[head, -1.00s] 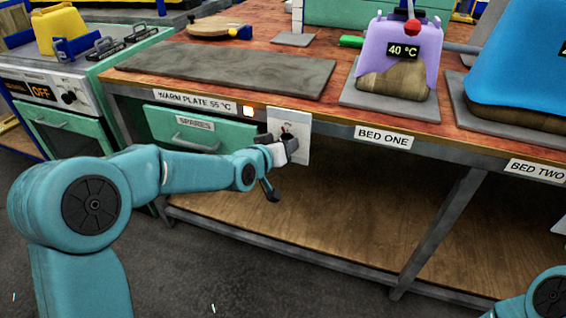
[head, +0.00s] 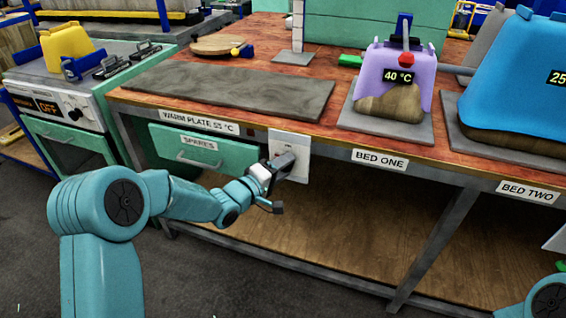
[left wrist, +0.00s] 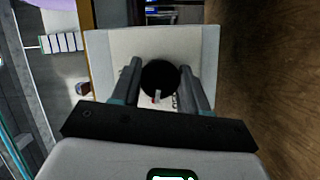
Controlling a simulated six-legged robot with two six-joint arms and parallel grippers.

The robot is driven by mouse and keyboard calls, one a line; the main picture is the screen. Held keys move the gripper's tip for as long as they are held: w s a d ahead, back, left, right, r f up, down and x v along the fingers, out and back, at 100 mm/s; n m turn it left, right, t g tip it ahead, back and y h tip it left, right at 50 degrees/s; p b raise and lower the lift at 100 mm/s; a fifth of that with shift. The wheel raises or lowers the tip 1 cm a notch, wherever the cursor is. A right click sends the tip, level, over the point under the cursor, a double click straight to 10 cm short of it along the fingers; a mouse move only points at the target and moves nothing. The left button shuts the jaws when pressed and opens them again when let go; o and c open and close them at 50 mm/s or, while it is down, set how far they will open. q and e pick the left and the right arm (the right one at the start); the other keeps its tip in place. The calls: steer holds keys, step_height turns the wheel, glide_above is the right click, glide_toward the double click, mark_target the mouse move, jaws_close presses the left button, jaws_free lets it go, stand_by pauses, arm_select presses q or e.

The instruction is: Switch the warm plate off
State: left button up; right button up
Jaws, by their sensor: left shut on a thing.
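The warm plate (head: 225,88) is a flat dark grey slab on the wooden bench top. Its label (head: 199,122), "WARM PLATE 55 °C", is on the bench's front edge. A pale switch panel (head: 301,146) hangs on the bench front right of the label. My left gripper (head: 284,163) is at this panel. In the left wrist view, the fingers of my left gripper (left wrist: 161,67) are closed on the sides of a round black knob (left wrist: 160,78) with a light pointer. Small red and dark markings show below it. No glow shows beside the label. My right gripper is out of view.
A green drawer marked SPARES (head: 200,149) is left of the panel. A purple press (head: 423,70) reading 40 °C and a blue press (head: 525,80) stand on the bench. An oven (head: 62,105) reading OFF is at left. The lower shelf (head: 320,228) looks clear.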

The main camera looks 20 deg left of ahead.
arm_select(q)
steer(key=shift+f+n+t+h+b, duration=0.1)
steer(key=shift+n+t+b, duration=0.4)
steer(key=shift+n, duration=0.9)
steer(key=shift+r+n+t+h+b, duration=0.1)
steer(key=shift+n+t+b, duration=0.35)
steer(key=shift+n, duration=0.95)
steer(key=shift+f+n+t+h+b, duration=0.1)
steer(key=shift+n+t+b, duration=0.2)
steer(key=shift+n+t, duration=0.75)
steer(key=shift+n+g, duration=0.4)
steer(key=shift+n, duration=0.15)
steer(key=o, duration=1)
steer(key=p+v, duration=0.1)
steer(key=v, duration=1.5)
steer(key=shift+s+p, duration=0.2)
steer(key=shift+p, duration=0.2)
